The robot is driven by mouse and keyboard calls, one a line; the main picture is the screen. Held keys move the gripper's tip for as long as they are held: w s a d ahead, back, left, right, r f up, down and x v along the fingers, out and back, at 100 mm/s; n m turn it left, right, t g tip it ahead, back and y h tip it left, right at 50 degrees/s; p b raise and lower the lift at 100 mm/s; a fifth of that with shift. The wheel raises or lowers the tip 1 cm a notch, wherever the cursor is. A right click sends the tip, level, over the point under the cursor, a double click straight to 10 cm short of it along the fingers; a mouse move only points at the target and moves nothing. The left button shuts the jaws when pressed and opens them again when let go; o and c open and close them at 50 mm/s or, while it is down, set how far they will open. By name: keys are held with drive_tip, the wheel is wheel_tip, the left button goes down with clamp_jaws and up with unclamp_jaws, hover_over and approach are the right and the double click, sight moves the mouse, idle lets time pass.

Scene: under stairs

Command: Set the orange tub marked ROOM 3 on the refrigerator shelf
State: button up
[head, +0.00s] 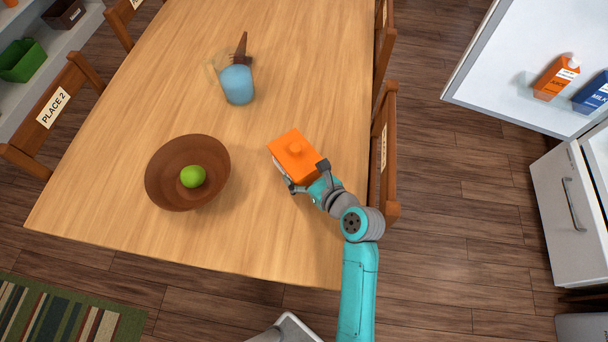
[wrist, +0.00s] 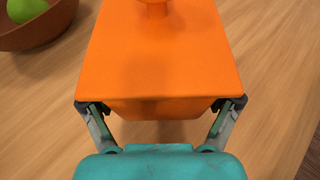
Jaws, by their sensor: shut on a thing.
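The orange tub (head: 291,155) with a knobbed lid is at the right side of the wooden table. It fills the upper middle of the wrist view (wrist: 158,60). My gripper (head: 307,178) is shut on the tub's near end, with one finger on each side, as the wrist view also shows (wrist: 160,106). I cannot tell whether the tub touches the table or is slightly above it. Its ROOM 3 marking is not readable.
A brown bowl (head: 165,190) with a green fruit (head: 193,176) and a blue-filled pitcher (head: 237,85) stand on the table (head: 130,135). Chairs line the table's sides; one (head: 385,150) is close to my arm. Open wooden floor (head: 450,200) lies between table and refrigerator.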

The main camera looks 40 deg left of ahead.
drive_tip(key=shift+f, duration=1.8)
drive_tip(key=shift+f, duration=0.1)
drive_tip(key=o, duration=1.4)
